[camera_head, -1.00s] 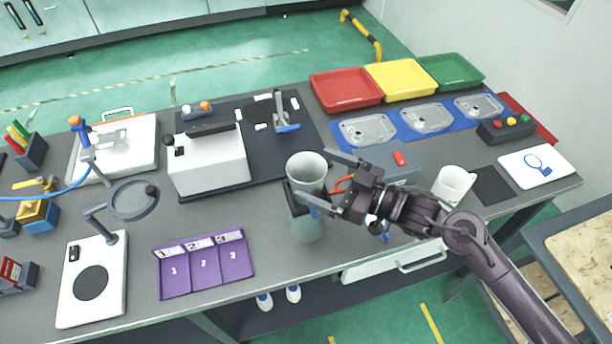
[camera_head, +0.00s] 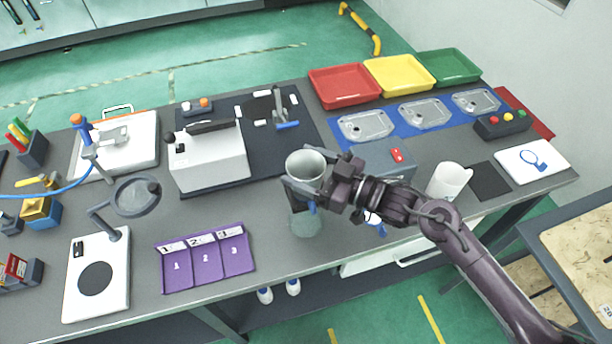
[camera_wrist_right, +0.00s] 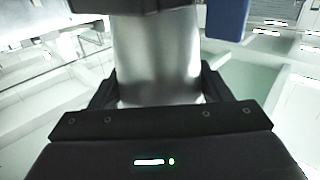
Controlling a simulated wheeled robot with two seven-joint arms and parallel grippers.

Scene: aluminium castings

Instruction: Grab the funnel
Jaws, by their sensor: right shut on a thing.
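The funnel (camera_head: 304,163), a grey-green, wide-mouthed vessel, stands upright near the table's front edge in the head view. Its lower part shows below the gripper and looks pale and translucent. My right gripper (camera_head: 312,186) reaches in from the right and is shut on the funnel at its middle, which the fingers partly hide. In the right wrist view the funnel (camera_wrist_right: 155,60) is a shiny grey body between the dark fingers. My left gripper is not in view.
A purple three-slot tray (camera_head: 205,262) lies left of the funnel. A white machine (camera_head: 208,160) stands behind left. A grey box with a red button (camera_head: 397,156) and a white cup (camera_head: 449,182) stand to the right. Red, yellow and green bins (camera_head: 400,73) line the back.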

